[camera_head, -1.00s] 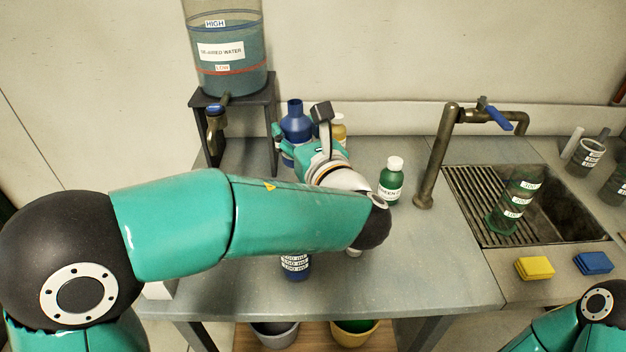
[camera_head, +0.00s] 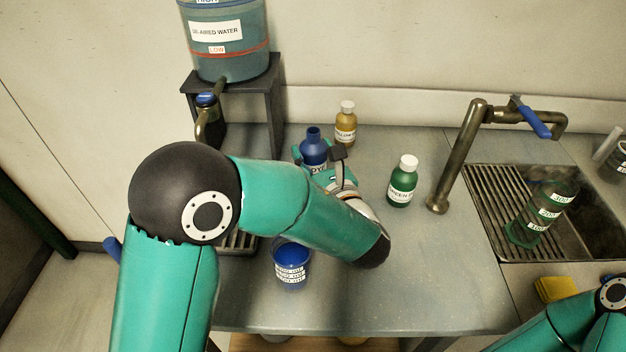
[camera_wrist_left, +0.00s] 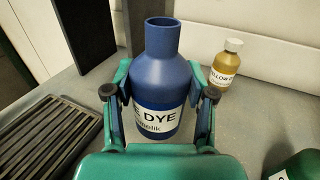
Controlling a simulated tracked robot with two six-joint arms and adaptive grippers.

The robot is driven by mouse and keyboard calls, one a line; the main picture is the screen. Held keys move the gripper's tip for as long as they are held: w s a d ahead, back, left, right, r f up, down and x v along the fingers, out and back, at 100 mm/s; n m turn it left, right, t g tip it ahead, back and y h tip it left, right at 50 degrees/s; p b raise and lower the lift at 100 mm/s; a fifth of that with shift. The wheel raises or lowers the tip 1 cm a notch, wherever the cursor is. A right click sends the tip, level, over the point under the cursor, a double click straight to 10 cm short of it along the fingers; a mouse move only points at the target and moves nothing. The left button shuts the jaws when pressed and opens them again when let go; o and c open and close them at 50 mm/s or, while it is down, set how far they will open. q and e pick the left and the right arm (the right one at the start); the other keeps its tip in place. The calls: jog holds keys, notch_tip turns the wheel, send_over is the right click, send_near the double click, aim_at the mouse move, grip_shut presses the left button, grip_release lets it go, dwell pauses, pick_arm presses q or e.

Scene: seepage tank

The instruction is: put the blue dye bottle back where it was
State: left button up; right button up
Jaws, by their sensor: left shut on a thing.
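The blue dye bottle (camera_head: 313,146) is upright with an open neck, in front of and left of the yellow dye bottle. My left gripper (camera_head: 322,168) is shut around its body. In the left wrist view the bottle (camera_wrist_left: 162,65) stands between the fingers (camera_wrist_left: 160,98), its label partly covered. My right gripper is out of view; only part of that arm shows at lower right.
The yellow dye bottle (camera_head: 346,122) and green dye bottle (camera_head: 402,182) stand nearby. A beaker (camera_head: 291,264) with blue contents is near the front. The water tank's black stand (camera_head: 262,90) is behind left. A sink (camera_head: 535,215) lies right.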

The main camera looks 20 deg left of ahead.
pick_arm(q)
notch_tip(320, 180, down, 8)
jog(key=shift+r, duration=0.2)
jog(key=shift+s, duration=0.1)
jog(key=o, duration=1)
jog(key=shift+f, duration=0.1)
jog(key=shift+c, duration=0.2)
jog(key=o, duration=0.4)
jog(key=shift+o, duration=0.2)
jog(key=shift+d, duration=0.1)
